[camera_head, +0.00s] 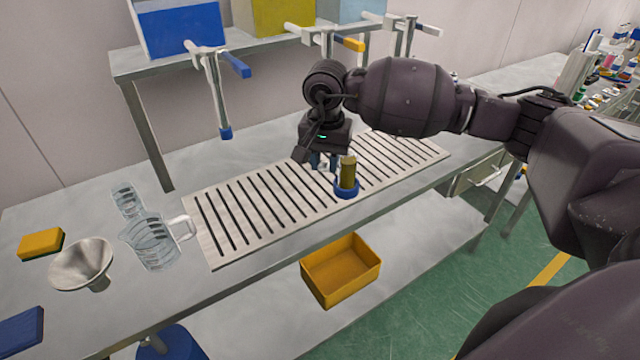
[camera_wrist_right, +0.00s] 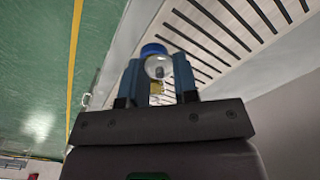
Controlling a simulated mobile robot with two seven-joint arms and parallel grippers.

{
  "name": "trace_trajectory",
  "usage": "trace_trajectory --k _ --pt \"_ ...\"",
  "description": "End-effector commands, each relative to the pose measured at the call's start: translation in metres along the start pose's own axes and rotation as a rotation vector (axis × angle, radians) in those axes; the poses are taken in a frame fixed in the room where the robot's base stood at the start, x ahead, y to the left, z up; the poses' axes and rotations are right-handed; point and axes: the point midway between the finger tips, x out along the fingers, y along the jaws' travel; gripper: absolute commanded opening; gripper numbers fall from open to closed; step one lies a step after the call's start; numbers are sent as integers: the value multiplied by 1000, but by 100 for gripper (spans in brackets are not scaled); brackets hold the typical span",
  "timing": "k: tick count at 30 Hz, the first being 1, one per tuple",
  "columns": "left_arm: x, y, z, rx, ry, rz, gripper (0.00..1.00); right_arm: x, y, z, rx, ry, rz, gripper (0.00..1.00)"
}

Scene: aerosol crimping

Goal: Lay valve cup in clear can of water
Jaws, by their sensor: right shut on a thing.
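My right gripper (camera_head: 322,162) is low over the slotted grate (camera_head: 235,222), its blue fingers pointing down. In the wrist view, the right gripper (camera_wrist_right: 158,66) is shut on a small round pale piece with a dark centre, which looks like the valve cup (camera_wrist_right: 157,67). A blue round part (camera_wrist_right: 153,49) shows just beyond it. In the head view, an olive cylinder (camera_head: 348,171) stands upright in a blue ring base (camera_head: 347,189) close beside the fingers. The fingers partly hide the held piece. I cannot make out a clear can of water for sure. My left gripper is out of view.
A clear beaker (camera_head: 128,200), a clear jug (camera_head: 158,243), a metal funnel (camera_head: 83,266) and a yellow sponge (camera_head: 41,243) stand at the left. A yellow bin (camera_head: 341,269) sits below the bench front. The grate's left half is clear.

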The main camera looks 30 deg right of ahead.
Motion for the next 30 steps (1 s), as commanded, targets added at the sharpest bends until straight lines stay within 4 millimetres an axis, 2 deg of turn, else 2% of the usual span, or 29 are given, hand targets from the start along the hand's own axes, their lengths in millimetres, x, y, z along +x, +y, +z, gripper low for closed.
trace_trajectory --k 1,5,9,15,21,30 --pt "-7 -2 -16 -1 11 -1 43 -17 2 -12 92 1 -1 6" --pt "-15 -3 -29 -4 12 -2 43 -30 9 -41 362 -7 2 6" --pt "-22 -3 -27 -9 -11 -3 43 -36 17 -67 637 -13 9 6" --pt "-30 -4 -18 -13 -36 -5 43 -37 27 -94 963 -11 13 6" --pt "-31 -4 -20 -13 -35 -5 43 -36 33 -107 1143 -8 14 6" --pt "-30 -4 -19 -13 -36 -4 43 -33 35 -111 1204 -7 13 6"
